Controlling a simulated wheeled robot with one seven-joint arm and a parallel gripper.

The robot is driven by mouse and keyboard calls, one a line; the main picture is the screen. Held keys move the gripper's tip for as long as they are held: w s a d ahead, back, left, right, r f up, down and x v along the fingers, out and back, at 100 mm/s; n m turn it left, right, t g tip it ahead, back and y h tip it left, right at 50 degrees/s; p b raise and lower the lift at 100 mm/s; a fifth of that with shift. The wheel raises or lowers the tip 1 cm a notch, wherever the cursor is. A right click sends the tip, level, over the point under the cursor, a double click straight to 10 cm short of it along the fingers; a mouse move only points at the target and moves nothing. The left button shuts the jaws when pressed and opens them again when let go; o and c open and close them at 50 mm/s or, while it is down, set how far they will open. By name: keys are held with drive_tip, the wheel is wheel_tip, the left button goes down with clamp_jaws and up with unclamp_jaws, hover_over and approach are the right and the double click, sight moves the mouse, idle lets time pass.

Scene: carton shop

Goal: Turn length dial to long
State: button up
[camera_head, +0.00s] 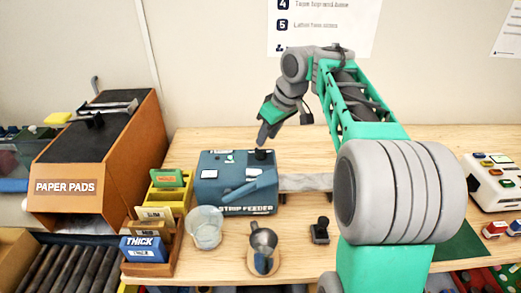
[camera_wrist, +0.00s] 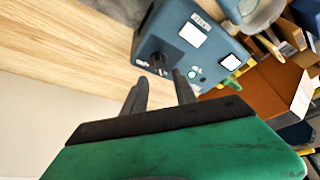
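The blue strip feeder (camera_head: 236,199) stands on the wooden table, with "STRIP FEEDER" lettered on its front. A black dial knob (camera_head: 261,154) stands on its top at the back right; I take this as the length dial. Its setting and marks are too small to read. My gripper (camera_head: 268,131) is just above and behind the knob, pointing down. In the wrist view the feeder (camera_wrist: 193,55) is at the upper middle. The knob (camera_wrist: 158,60) shows just beyond my gripper's two fingertips (camera_wrist: 160,75), which are apart with nothing between them.
A brown paper pads box (camera_head: 100,160) and card holders (camera_head: 170,190) stand left of the feeder. A white button panel (camera_head: 494,180) is at right. The table behind is bare.

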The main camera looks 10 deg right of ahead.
sight(261, 150)
drive_tip(key=x, duration=0.6)
drive_tip(key=shift+d, duration=0.1)
drive_tip(key=shift+c, duration=0.5)
clamp_jaws()
